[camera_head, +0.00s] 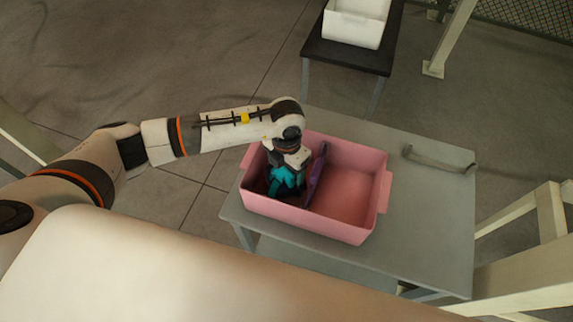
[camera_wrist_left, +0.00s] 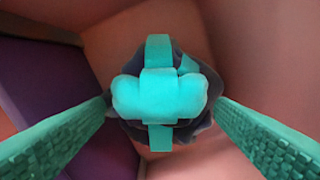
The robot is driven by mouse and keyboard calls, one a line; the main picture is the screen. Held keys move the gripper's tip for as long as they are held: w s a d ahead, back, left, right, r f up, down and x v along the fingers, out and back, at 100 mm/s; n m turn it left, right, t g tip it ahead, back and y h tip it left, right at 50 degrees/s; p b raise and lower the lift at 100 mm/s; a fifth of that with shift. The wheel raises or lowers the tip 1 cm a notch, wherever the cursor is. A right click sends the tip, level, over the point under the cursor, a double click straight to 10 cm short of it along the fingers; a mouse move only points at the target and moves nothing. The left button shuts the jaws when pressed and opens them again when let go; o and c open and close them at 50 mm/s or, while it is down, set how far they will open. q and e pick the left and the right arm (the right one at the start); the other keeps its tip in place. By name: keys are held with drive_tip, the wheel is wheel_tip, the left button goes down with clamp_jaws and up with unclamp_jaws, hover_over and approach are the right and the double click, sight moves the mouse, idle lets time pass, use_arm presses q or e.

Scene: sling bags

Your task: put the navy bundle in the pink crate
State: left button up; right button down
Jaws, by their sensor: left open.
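The pink crate (camera_head: 348,190) stands on a grey table, and my left gripper (camera_head: 286,183) reaches down into its left part. In the left wrist view a dark navy bundle (camera_wrist_left: 159,96) with a bright teal band and knot lies low inside the pink walls. The teal fingers of my left gripper (camera_wrist_left: 160,106) are open, one on each side of the bundle. I cannot tell whether they touch it. In the head view the gripper mostly hides the bundle. My right gripper is not in view.
A purple upright piece (camera_head: 318,172) stands in the crate just right of my gripper. The crate's right part is empty. A grey curved bar (camera_head: 437,166) lies on the grey table (camera_head: 425,235). A white bin (camera_head: 356,22) stands on a black table behind.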

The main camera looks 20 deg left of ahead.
use_arm(q)
wheel_tip(320, 180, up, 12)
drive_tip(key=shift+r+b, duration=0.15)
drive_tip(key=shift+b, duration=0.25)
